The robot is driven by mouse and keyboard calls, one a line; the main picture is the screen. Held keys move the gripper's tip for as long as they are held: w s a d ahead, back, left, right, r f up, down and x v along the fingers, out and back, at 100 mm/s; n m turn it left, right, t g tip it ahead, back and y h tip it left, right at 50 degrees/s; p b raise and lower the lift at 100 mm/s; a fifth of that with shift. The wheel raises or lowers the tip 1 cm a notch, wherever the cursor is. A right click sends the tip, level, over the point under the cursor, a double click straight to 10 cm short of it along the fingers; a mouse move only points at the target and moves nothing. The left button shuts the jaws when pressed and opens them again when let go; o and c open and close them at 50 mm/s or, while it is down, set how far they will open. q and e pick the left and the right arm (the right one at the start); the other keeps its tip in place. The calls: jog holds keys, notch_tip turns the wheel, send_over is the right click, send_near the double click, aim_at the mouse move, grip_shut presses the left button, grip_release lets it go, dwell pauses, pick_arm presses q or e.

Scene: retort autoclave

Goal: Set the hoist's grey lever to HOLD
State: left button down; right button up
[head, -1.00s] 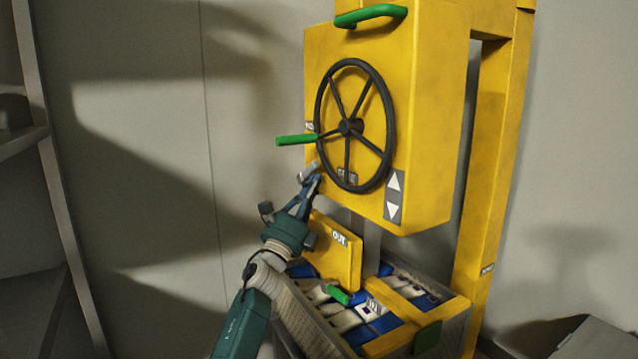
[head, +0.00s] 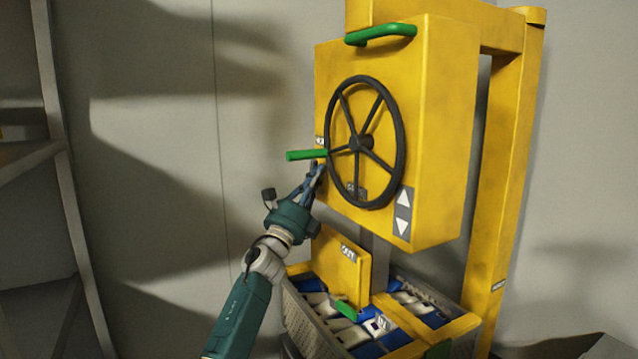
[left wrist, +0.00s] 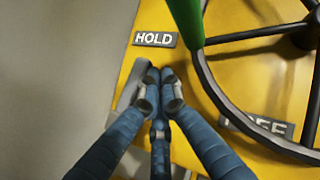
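The yellow hoist box (head: 440,130) carries a black handwheel (head: 399,150) with a green handle (head: 303,155). My left gripper (head: 317,169) is at the box's left edge, just below that handle. In the left wrist view its blue fingertips (left wrist: 160,79) are together, with nothing visible between them. The grey lever (left wrist: 129,84) lies close beside the left finger, partly hidden; I cannot tell whether they touch. A HOLD label (left wrist: 155,39) is just above the fingertips. Another label (left wrist: 258,123), partly behind the wheel rim, is at lower right. My right gripper is not in view.
Below hangs a yellow plate (head: 335,267) over a grey crate (head: 305,312) of blue and white packs. A green grip (head: 381,34) tops the box front. A yellow post (head: 503,170) stands right, shelving (head: 60,180) left. The wall space left of the box is free.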

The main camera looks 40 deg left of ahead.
pick_arm(q)
jog(key=shift+w+a+r, duration=0.15)
jog(key=shift+a+r, duration=0.05)
jog(key=shift+a, duration=0.1)
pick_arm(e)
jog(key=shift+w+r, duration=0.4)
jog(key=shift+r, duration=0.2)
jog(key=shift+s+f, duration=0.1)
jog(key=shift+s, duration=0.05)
pick_arm(q)
jog(key=v, duration=1.2)
jog(key=shift+d, duration=0.1)
